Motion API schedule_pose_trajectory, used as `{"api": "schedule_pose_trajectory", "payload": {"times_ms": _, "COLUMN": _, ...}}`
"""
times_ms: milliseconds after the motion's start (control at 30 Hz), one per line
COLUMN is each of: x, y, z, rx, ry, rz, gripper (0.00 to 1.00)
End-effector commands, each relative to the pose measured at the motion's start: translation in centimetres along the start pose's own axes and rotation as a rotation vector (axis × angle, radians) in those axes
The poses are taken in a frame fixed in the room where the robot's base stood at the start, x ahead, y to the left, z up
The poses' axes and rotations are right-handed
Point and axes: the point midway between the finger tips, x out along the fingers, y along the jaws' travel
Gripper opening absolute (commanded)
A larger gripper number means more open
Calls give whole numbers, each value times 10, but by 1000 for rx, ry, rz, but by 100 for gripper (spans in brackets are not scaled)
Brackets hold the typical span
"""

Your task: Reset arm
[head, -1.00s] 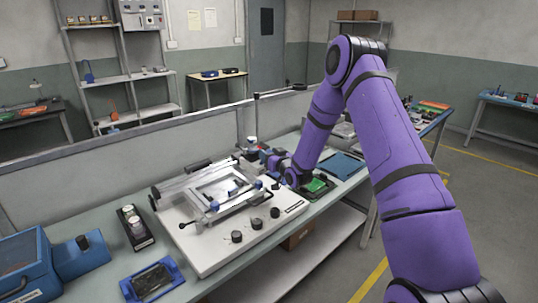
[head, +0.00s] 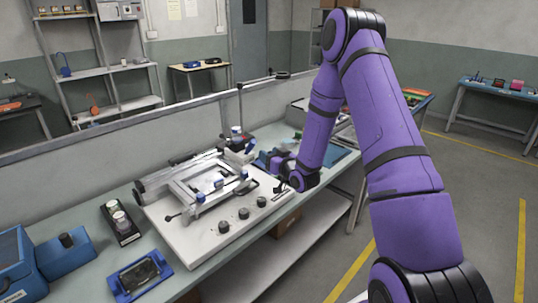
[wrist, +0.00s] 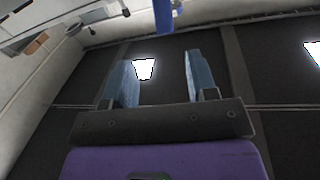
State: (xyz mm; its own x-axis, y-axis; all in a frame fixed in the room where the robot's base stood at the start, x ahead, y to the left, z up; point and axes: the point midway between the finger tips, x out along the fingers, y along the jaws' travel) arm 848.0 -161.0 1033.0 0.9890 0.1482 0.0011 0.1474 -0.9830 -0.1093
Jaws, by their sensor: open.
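The task names only my arm. In the head view the purple arm rises at the right, bends at a high elbow and comes down to a wrist just right of the white fixture. My gripper (wrist: 161,68) shows in the wrist view as two blue-grey fingers set wide apart with nothing between them. Behind the fingers are dark ceiling panels and bright lights, so it faces upward. In the head view the fingers are small and hard to make out beside the fixture.
A white fixture (head: 180,236) with a metal frame and black knobs stands on the bench (head: 192,265). A blue tray (head: 165,270) holding a dark part, a black holder (head: 125,237) with white cups and a blue machine (head: 14,265) stand left. Open floor (head: 470,190) lies right.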

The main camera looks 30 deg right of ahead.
Motion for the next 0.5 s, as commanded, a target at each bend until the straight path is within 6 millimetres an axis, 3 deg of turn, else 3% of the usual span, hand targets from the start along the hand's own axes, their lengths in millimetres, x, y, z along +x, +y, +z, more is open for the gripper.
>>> {"api": "schedule_pose_trajectory", "payload": {"times_ms": 333, "x": 1, "y": -1, "z": -5, "rx": -7, "ry": -10, "rz": 1, "gripper": 53}}
{"api": "schedule_pose_trajectory", "payload": {"times_ms": 500, "x": 4, "y": -10, "z": -34, "rx": -51, "ry": -77, "rz": 9, "gripper": 53}}
